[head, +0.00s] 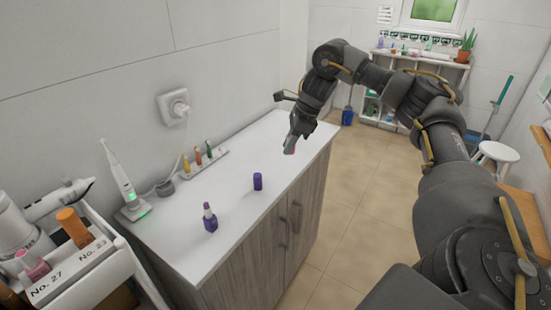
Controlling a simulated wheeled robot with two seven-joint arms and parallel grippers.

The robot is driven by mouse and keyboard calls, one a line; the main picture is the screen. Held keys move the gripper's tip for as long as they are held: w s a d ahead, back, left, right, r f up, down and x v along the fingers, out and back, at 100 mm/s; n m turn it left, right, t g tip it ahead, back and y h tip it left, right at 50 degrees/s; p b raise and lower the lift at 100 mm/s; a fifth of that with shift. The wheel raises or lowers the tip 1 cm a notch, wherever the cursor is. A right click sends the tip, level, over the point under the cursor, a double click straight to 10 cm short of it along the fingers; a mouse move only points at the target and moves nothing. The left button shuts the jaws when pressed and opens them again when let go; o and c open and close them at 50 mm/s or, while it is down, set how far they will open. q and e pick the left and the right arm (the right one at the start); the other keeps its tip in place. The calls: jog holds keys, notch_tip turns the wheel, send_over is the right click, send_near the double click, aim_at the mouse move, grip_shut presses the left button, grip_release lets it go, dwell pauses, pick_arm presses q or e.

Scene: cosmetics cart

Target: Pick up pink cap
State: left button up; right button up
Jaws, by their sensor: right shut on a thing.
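My right gripper (292,143) hangs above the far right part of the white counter. It is shut on a small pinkish thing (290,148), which looks like the pink cap; the fingers hide most of it. A pink bottle (33,264) stands in the labelled holder on the cart at the lower left, by the label No. 27. My left gripper is not in view.
The counter (240,215) holds a purple bottle (210,222), a separate purple cap (257,182), a rack of small coloured items (207,160) and an electric toothbrush (122,180). An orange-capped item (74,226) stands in the cart. The counter's right end is mostly clear.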

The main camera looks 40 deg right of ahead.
jog(key=s+d+r+p, duration=0.3)
jog(key=s, duration=0.4)
jog(key=shift+s+d+r, duration=0.3)
jog(key=shift+s+d, duration=0.05)
